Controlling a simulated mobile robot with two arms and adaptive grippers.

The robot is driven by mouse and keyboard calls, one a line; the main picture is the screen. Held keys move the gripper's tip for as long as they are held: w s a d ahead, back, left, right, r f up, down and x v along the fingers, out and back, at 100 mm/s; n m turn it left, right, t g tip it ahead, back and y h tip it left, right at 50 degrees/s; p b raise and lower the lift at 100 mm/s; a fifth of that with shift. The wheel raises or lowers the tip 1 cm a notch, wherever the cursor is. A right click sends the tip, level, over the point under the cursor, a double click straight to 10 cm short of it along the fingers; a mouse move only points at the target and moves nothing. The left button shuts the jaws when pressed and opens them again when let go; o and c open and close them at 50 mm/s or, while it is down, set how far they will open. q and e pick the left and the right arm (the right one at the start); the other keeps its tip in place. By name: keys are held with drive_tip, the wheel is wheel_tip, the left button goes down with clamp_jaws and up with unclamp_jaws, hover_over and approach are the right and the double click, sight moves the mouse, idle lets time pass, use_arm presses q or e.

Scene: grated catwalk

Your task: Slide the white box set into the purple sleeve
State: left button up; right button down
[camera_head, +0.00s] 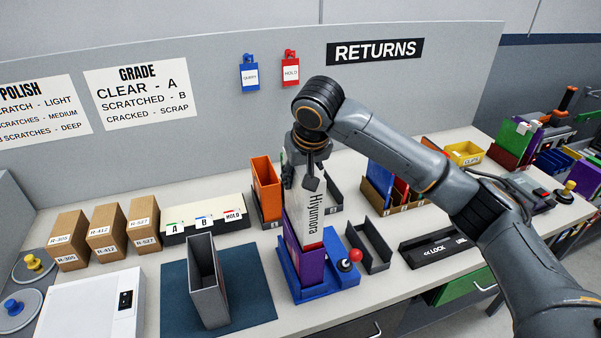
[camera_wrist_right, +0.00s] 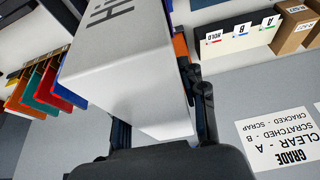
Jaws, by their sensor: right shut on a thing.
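The white box set (camera_head: 310,212), lettered "Hiyumora" with a red band near its lower end, stands upright in the head view. My right gripper (camera_head: 306,168) is shut on its upper end from above. In the right wrist view the white box set (camera_wrist_right: 130,65) fills the space between the fingers (camera_wrist_right: 163,125). The purple sleeve (camera_head: 309,265) stands in a blue holder (camera_head: 318,291) directly below the box. The box's lower end meets the sleeve's mouth; how deep it sits inside I cannot tell. My left gripper is not in view.
The blue holder has a red-knobbed lever (camera_head: 355,256) at its right. A grey open case (camera_head: 207,285) stands on a dark mat to the left. An orange case (camera_head: 266,185) stands behind. An empty black tray (camera_head: 370,247) is close at the right.

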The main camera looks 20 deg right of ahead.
drive_tip(key=shift+f+b, duration=1.3)
drive_tip(key=shift+f, duration=4.3)
drive_tip(key=c, duration=0.7)
unclamp_jaws()
drive_tip(key=o, duration=0.4)
drive_tip(key=shift+r, duration=0.1)
wheel_tip(320, 180, up, 8)
drive_tip(key=p, duration=0.9)
drive_tip(key=shift+f, duration=0.2)
